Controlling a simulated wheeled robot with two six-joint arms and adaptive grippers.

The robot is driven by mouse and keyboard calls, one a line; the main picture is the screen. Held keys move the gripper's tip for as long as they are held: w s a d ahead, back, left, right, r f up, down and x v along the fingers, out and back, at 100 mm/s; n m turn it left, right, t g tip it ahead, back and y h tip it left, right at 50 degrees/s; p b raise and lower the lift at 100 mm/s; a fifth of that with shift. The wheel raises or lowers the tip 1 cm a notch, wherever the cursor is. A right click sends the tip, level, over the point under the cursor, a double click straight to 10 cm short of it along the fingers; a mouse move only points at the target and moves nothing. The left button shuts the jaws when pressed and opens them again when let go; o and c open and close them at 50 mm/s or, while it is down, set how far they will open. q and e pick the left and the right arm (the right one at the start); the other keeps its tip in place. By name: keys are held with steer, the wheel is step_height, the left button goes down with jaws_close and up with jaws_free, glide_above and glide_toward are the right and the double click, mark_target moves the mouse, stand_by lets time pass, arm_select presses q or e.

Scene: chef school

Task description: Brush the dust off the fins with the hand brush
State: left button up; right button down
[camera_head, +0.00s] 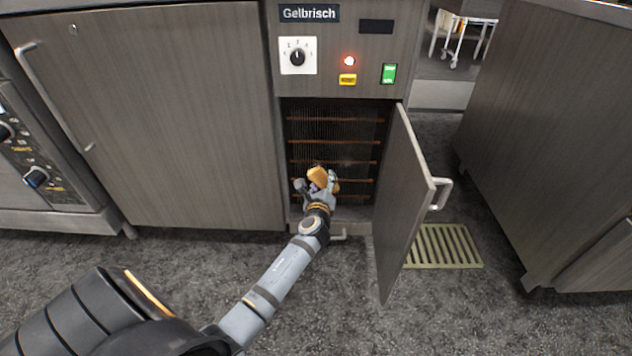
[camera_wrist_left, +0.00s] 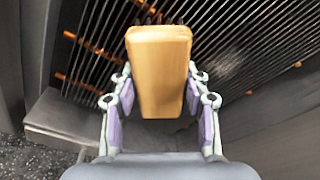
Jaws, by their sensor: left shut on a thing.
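The fins (camera_head: 334,145) fill the open bay below the control panel, as dark upright lines crossed by several copper tubes. A paler, dusty patch shows on them right of the middle. My left gripper (camera_head: 321,185) is at the lower part of the bay, shut on the hand brush (camera_head: 317,177). The brush's wooden, yellow-brown body also shows in the left wrist view (camera_wrist_left: 159,70), between the two fingers, in front of the fins (camera_wrist_left: 250,50). My right gripper is not in view.
The bay's door (camera_head: 405,195) stands open to the right of my left arm, with a bar handle (camera_head: 440,193). A slatted floor grate (camera_head: 443,247) lies beyond it. A closed cabinet (camera_head: 160,120) stands left. The bay's bottom ledge (camera_wrist_left: 60,118) is close below the gripper.

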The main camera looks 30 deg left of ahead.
mark_target(336, 181)
arm_select(q)
steer(key=shift+w+d+f+b, duration=0.1)
steer(key=shift+w+d+b, duration=0.05)
steer(key=shift+w+d, duration=0.55)
steer(key=shift+w+d+b, duration=0.15)
steer(key=shift+w+d, duration=0.2)
steer(key=shift+d, duration=0.55)
steer(key=shift+w+d, duration=0.4)
steer(key=shift+d, duration=0.15)
steer(key=shift+d, duration=0.1)
